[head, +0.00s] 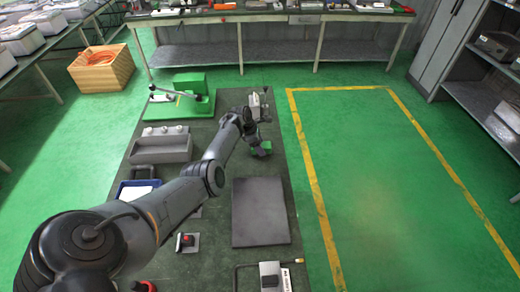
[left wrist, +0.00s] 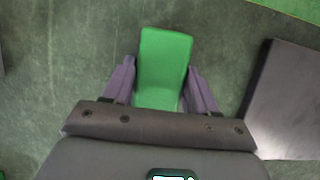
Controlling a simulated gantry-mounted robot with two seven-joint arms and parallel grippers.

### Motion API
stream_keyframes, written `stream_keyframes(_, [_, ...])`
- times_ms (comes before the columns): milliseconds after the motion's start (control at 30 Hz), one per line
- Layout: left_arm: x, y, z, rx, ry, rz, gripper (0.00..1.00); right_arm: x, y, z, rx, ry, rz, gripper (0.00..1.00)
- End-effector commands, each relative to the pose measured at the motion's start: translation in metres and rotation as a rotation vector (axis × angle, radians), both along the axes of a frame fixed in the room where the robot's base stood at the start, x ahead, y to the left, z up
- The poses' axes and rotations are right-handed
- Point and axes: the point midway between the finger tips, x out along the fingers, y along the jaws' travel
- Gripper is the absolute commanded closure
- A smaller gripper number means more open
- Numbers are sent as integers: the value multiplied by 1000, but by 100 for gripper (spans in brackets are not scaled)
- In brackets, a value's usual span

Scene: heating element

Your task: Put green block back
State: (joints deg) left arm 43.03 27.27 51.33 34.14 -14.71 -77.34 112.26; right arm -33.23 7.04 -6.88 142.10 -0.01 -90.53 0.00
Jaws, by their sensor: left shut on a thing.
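The green block (left wrist: 165,60) sits between the two fingers of my left gripper (left wrist: 160,85) in the left wrist view, and the gripper is shut on it. In the head view the left gripper (head: 257,143) points down near the right edge of the table's middle, with the green block (head: 262,150) at its fingertips. The frames do not clearly show whether the block touches the table. My right gripper is not in view.
A dark square plate (head: 260,212) lies on the table (head: 215,250) in front of the gripper.

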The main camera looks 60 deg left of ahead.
Motion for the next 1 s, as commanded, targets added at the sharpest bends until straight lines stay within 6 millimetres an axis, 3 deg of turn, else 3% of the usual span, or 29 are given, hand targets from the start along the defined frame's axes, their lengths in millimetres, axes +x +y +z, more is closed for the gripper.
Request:
stream_keyframes(100, [0, 0, -10, 1, -1, -1, 71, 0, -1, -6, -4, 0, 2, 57])
stream_keyframes(533, [0, 0, -14, 0, -1, 1, 71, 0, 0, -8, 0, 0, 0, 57])
stream_keyframes(567, [0, 0, -14, 0, -1, 0, 39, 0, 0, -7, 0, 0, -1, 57])
stream_keyframes(700, [0, 0, -14, 0, -1, 0, 18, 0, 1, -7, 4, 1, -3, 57])
stream_keyframes(1000, [0, 0, -13, 0, -1, 0, 17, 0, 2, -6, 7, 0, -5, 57])
